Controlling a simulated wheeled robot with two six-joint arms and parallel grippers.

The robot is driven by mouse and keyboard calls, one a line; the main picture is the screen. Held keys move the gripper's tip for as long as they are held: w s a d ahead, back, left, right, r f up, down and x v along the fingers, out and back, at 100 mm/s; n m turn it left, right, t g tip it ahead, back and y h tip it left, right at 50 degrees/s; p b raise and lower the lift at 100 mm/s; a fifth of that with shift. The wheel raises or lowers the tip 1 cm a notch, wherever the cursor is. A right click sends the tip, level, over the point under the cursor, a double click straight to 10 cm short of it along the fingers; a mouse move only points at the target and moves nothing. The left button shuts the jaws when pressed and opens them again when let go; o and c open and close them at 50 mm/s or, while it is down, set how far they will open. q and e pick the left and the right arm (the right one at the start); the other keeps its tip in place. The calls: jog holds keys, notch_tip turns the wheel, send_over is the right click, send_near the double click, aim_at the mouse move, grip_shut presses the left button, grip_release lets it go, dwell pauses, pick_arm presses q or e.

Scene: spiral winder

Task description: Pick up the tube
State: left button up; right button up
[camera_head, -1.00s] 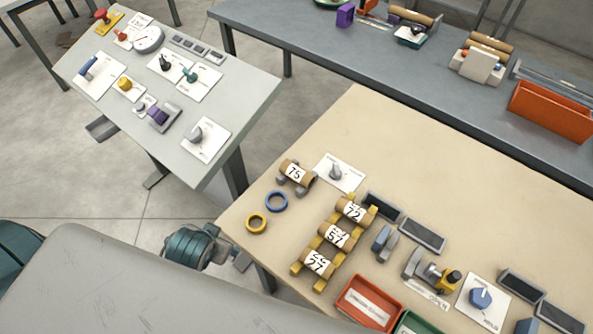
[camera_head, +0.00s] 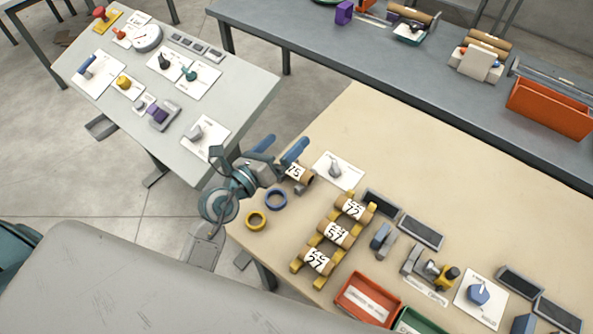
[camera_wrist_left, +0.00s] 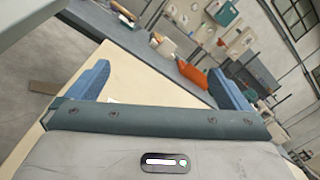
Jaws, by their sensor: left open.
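Several brown tubes with white number labels lie on the beige table. The tube labelled 75 (camera_head: 296,173) rests on a small grey cradle near the table's left side. The tubes labelled 72 (camera_head: 353,208), 57 (camera_head: 337,234) and 27 (camera_head: 318,262) lie across a yellow rack. My left gripper (camera_head: 278,149) is open, its blue fingers just behind and left of tube 75, partly in front of it. The gripper's blue fingers also show in the left wrist view (camera_wrist_left: 160,85), with no tube seen between them. My right gripper is not in view.
A blue ring (camera_head: 276,199) and a yellow ring (camera_head: 256,221) lie left of the rack. A white card with a grey knob (camera_head: 336,171) is right of tube 75. A red tray (camera_head: 366,300) is at the front. A grey side table (camera_head: 225,100) stands left.

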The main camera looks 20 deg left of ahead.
pick_arm(q)
notch_tip(320, 180, down, 7)
jog(key=m+g, duration=0.4)
jog(key=m+g+y, duration=0.2)
jog(key=g+y, duration=0.1)
send_near(297, 167)
jog(key=shift+w+d+f, duration=0.2)
jog(key=shift+w+f, duration=0.1)
jog(key=shift+w, duration=0.05)
jog(key=shift+w+f, duration=0.15)
jog(key=shift+f, duration=0.2)
jog(key=p+x, duration=0.1)
jog(key=x, duration=0.4)
jog(key=shift+a, duration=0.15)
jog(key=shift+w+d+f+p, duration=0.2)
jog(key=shift+w+p, duration=0.3)
jog(key=shift+p, duration=0.25)
jog(key=p+x, duration=0.1)
jog(key=x, duration=0.2)
jog(key=shift+d, duration=0.1)
jog(key=shift+w+d+f+p, duration=0.15)
jog(key=shift+w+f+p, duration=0.15)
jog(key=shift+w+f, duration=0.1)
